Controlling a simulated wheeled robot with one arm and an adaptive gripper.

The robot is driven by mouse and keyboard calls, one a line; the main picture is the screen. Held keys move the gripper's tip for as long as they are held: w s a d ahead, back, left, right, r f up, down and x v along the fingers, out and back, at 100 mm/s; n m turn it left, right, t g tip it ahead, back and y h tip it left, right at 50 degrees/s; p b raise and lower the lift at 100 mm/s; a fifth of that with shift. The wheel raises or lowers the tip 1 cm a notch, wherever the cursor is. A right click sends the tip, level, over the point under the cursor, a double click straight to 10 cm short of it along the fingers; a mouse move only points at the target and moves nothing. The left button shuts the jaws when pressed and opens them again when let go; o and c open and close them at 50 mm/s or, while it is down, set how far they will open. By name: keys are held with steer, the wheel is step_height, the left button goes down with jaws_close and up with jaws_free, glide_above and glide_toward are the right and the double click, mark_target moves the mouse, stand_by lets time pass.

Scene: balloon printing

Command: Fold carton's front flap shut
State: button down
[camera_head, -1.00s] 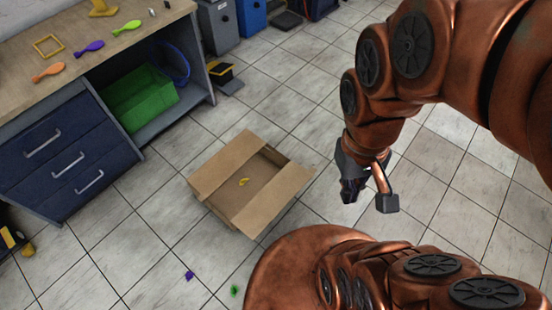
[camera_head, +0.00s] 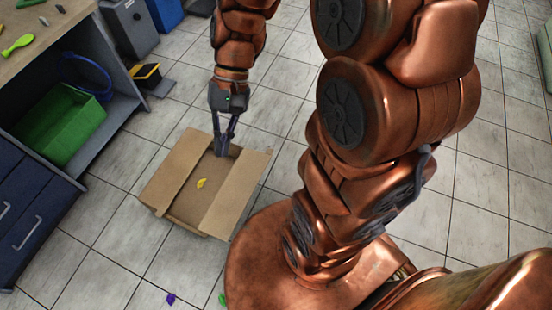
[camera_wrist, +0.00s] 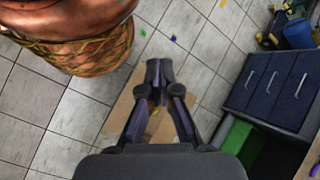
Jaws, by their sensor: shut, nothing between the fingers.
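The brown cardboard carton (camera_head: 178,173) stands on the tiled floor, its middle open. Broad flaps show along its left and right sides in the head view; I cannot tell which is the front flap. A small yellow balloon (camera_head: 201,183) lies inside. My gripper (camera_head: 221,154) is shut and empty, pointing down at the carton's far end. Its fingertips overlap the far edge in the picture; contact cannot be told. In the wrist view my fingers (camera_wrist: 158,70) hide part of the carton (camera_wrist: 122,115).
A workbench with dark blue drawers (camera_head: 30,218) and a green crate (camera_head: 65,135) stands at left. Small purple (camera_head: 170,299) and green (camera_head: 222,299) pieces lie on the floor. Bare tiles surround the carton.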

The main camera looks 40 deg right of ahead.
steer(key=w+d+f+m+t+y+b, duration=0.2)
steer(key=w+d+f+m+y+b, duration=0.15)
steer(key=w+f, duration=0.4)
steer(key=w+d+f+m+t+y+b, duration=0.1)
steer(key=w+d+f+m+y+b, duration=0.15)
steer(key=w+f+b, duration=0.5)
steer(key=w+d+f+m+t+y+b, duration=0.25)
steer(key=w+f, duration=0.25)
steer(key=f, duration=0.4)
steer(key=w+d+f+m+t+y+b, duration=0.1)
steer(key=w+d+f+m+t+b, duration=0.25)
steer(key=f, duration=0.55)
steer(key=w+d+f+m+t+b, duration=0.15)
steer(key=d+f+m, duration=0.25)
steer(key=d+f, duration=0.4)
steer(key=s+d+f+m+t+h+b, duration=0.25)
steer(key=d+f, duration=0.25)
steer(key=f, duration=0.6)
steer(key=s+d+f+m+t+h+b, duration=0.2)
steer(key=s+d+f+m+t+b, duration=0.25)
steer(key=f, duration=0.55)
steer(key=s+d+f+m+t+h+b, duration=0.25)
steer(key=d+f, duration=0.35)
steer(key=f, duration=0.5)
steer(key=w+a+r+b, duration=0.3)
steer(key=w+a, duration=0.2)
steer(key=w, duration=0.4)
steer(key=shift+a+r+y, duration=0.3)
steer(key=shift+r+y, duration=0.05)
steer(key=shift+r, duration=0.05)
